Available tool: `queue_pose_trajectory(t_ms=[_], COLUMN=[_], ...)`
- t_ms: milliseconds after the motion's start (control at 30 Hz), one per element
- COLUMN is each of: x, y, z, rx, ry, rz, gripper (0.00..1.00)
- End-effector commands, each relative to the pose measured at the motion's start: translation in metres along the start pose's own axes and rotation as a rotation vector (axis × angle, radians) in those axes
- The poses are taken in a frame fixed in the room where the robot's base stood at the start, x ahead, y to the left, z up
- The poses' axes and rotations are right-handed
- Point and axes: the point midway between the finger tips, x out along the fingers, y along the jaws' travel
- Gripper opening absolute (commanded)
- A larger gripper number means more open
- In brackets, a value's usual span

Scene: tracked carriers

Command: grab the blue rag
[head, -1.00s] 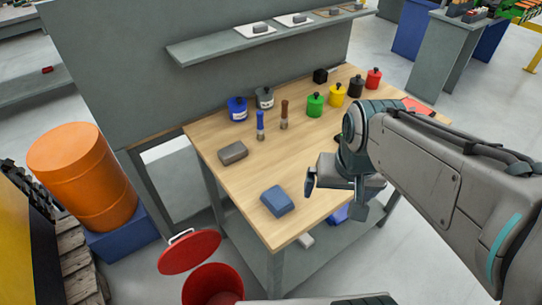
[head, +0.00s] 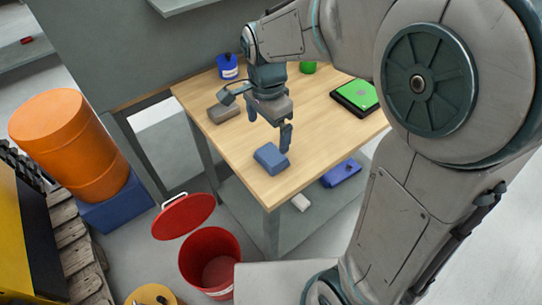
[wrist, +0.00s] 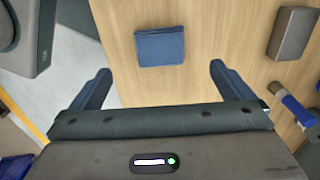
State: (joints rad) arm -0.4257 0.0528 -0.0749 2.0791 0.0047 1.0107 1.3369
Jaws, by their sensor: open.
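The blue rag (head: 271,158) is a folded, block-like cloth lying near the front corner of the wooden table (head: 245,140). In the wrist view the rag (wrist: 160,47) lies just beyond and between the two fingertips, touching neither. My gripper (head: 257,108) is open and empty above the table, a little behind the rag in the head view. Both its fingers (wrist: 160,75) show spread apart in the wrist view.
A grey-brown block (head: 224,112) lies at the table's left edge, and a blue-handled tool (wrist: 294,104) shows near it in the wrist view. A blue pot (head: 228,66) and a green-screened device (head: 357,96) stand farther back. A red bin (head: 210,262) stands open on the floor.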

Motion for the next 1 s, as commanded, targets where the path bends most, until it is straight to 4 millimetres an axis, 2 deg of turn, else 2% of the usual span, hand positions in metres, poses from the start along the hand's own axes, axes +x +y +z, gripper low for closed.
queue_pose_trajectory(t_ms=[33,133,433,700,1000], x=[0.013,0.03,0.055,0.093,0.098], y=[0.001,0.001,0.001,0.001,0.0], z=[0.0,0.0,-0.002,-0.006,-0.006], rx=[0.0,0.001,0.0,-0.002,-0.002], ry=[-0.001,-0.001,-0.001,0.0,0.0], rz=[0.005,0.003,0.002,0.003,-0.001], gripper=[1.0,1.0,1.0,1.0,1.0])
